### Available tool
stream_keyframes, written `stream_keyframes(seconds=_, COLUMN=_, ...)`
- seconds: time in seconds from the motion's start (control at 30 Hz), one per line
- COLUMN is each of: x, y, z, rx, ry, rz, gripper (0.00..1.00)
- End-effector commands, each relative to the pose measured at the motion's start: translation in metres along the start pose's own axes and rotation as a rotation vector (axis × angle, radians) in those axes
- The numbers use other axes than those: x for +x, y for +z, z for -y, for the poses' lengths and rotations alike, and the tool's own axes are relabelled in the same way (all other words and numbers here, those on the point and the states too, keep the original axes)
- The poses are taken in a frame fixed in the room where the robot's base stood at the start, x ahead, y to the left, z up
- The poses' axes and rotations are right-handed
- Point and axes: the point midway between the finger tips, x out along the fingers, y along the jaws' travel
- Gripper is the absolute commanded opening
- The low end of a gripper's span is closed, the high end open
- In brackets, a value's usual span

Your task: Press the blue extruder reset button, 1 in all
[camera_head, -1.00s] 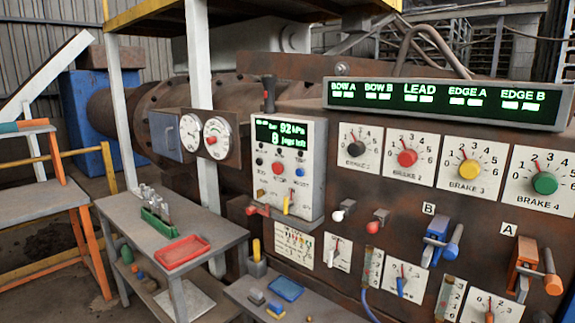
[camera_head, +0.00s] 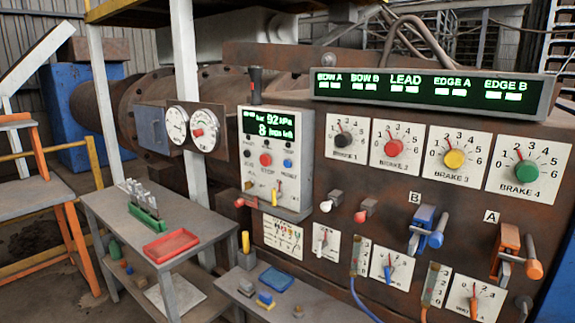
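A small blue button (camera_head: 288,163) sits on the front of the grey control box (camera_head: 306,150), right of a larger red button (camera_head: 265,159). A black button (camera_head: 248,154) is at the left of the row. The labels under them are too small to read surely. The box's green-lettered screen (camera_head: 268,124) shows "92" and what looks like "8 jogs left". My gripper is not in view, and nothing covers the blue button.
Brake dials (camera_head: 394,143) and a wide lit display (camera_head: 430,88) are to the right. A blue lever (camera_head: 422,228) and an orange lever (camera_head: 509,252) stick out below. A grey bench with a red tray (camera_head: 171,244) and a low shelf (camera_head: 325,300) stand in front.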

Motion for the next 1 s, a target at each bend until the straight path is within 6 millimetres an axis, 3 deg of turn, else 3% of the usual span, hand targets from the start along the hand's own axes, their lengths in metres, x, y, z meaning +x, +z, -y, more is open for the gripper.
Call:
stream_keyframes(seconds=0.03, x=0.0, y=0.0, z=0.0, rx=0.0, ry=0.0, rz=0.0, gripper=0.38)
stream_keyframes(seconds=0.3, x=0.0, y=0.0, z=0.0, rx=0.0, ry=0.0, rz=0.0, gripper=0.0)
stream_keyframes(seconds=1.0, x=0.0, y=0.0, z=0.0, rx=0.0, ry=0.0, rz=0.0, gripper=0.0)
